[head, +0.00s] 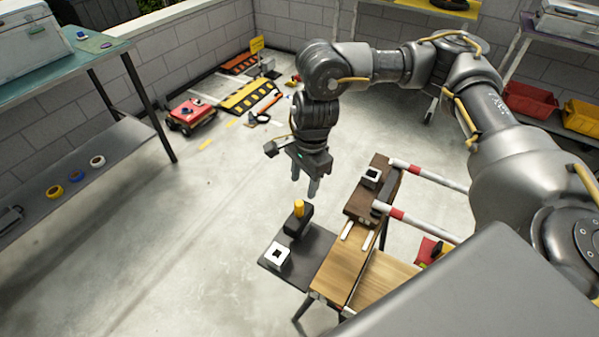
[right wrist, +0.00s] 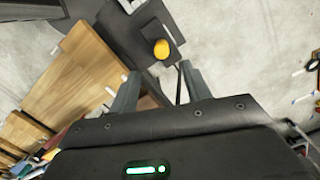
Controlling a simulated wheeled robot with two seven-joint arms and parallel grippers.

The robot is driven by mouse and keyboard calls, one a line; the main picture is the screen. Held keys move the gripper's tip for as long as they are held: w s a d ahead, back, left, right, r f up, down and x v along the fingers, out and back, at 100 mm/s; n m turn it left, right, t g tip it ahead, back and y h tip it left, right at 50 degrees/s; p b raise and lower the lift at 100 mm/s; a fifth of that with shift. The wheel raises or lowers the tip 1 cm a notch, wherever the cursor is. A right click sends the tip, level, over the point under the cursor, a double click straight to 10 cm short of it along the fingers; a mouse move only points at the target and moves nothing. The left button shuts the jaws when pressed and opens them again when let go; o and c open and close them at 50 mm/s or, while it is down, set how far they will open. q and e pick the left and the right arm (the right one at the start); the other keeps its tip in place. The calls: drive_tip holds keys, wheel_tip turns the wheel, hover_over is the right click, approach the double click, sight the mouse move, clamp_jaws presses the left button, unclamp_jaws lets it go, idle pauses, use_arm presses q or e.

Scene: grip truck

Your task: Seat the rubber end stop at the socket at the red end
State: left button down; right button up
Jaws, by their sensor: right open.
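The dark block with a yellow knob (head: 299,208), which looks like the rubber end stop, stands on a dark plate (head: 308,268) beside the wooden bench. Its yellow knob also shows in the right wrist view (right wrist: 161,49), beyond the fingertips. My right gripper (head: 306,190) points down above and behind the block, open and apart from it; its two fingers show in the right wrist view (right wrist: 162,88). Red bands (head: 397,213) mark two white bars at the bench's right side. I cannot tell which opening is the socket. My left gripper is not in view.
A white square piece with a dark centre (head: 277,257) lies on the plate; a similar one (head: 371,177) sits on the brown block (head: 364,207). A red vehicle (head: 191,114) and a yellow-black ramp (head: 250,98) stand behind on the floor. The floor left of the bench is clear.

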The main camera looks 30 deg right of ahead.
sight(299, 203)
drive_tip(key=f, duration=0.3)
drive_tip(key=a+f, duration=0.1)
drive_tip(key=f, duration=0.5)
drive_tip(key=shift+a+f, duration=0.15)
drive_tip(key=shift+f, duration=0.25)
drive_tip(key=shift+a+f, duration=0.1)
drive_tip(key=shift+f, duration=0.4)
drive_tip(key=c, duration=0.4)
clamp_jaws()
drive_tip(key=shift+c, duration=1.4)
unclamp_jaws()
drive_tip(key=shift+c, duration=1.2)
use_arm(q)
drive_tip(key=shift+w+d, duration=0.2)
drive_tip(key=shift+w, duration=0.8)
use_arm(e)
drive_tip(key=shift+c, duration=0.6)
